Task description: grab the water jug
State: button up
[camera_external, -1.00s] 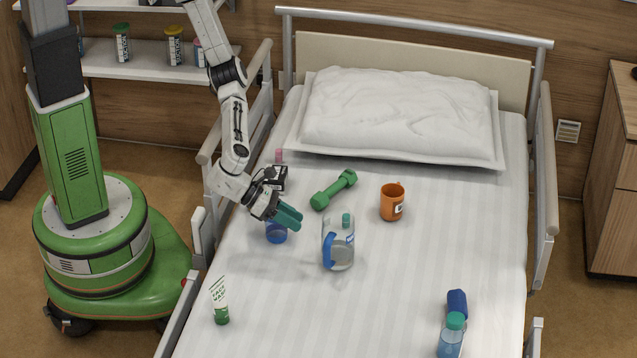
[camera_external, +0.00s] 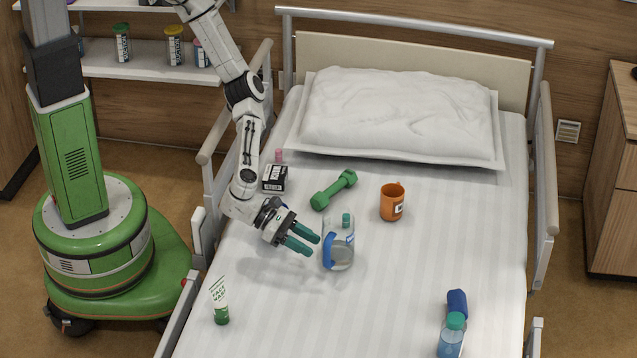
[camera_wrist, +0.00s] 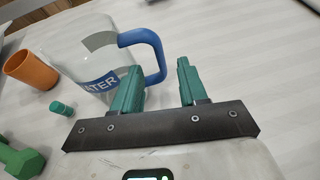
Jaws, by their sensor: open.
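The water jug (camera_external: 342,247) is clear, with a blue handle (camera_external: 329,252), and stands upright on the bed. In the wrist view the jug (camera_wrist: 97,42) is at upper left, its label reading "WATER", and its handle (camera_wrist: 158,55) reaches toward my fingers. My gripper (camera_external: 314,245) is open, its two green fingers just left of the handle. In the wrist view the handle's outer part lies ahead of the gap in my gripper (camera_wrist: 158,66), nearer the left finger. I cannot tell whether they touch. Nothing is held.
A green dumbbell (camera_external: 333,190) and an orange mug (camera_external: 391,203) lie behind the jug. A small green-capped item (camera_wrist: 61,108) is close beside it. A box (camera_external: 275,179) stands behind my wrist. A tube (camera_external: 219,302) and blue bottle (camera_external: 451,336) are nearer the front.

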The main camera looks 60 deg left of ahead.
aim_at(323, 255)
jog(key=w+d+f+b, duration=0.1)
jog(key=f+b, duration=0.1)
jog(key=b, duration=0.1)
jog(key=shift+w+d, duration=0.1)
jog(key=shift+d, duration=0.3)
jog(key=shift+w+d+f+b, duration=0.25)
jog(key=shift+w+d+b, duration=0.2)
jog(key=shift+b, duration=0.4)
jog(key=shift+w+d+b, duration=0.2)
jog(key=shift+d+b, duration=0.15)
jog(key=shift+d, duration=0.05)
jog(key=shift+r, duration=0.1)
jog(key=shift+c, duration=0.4)
grip_shut()
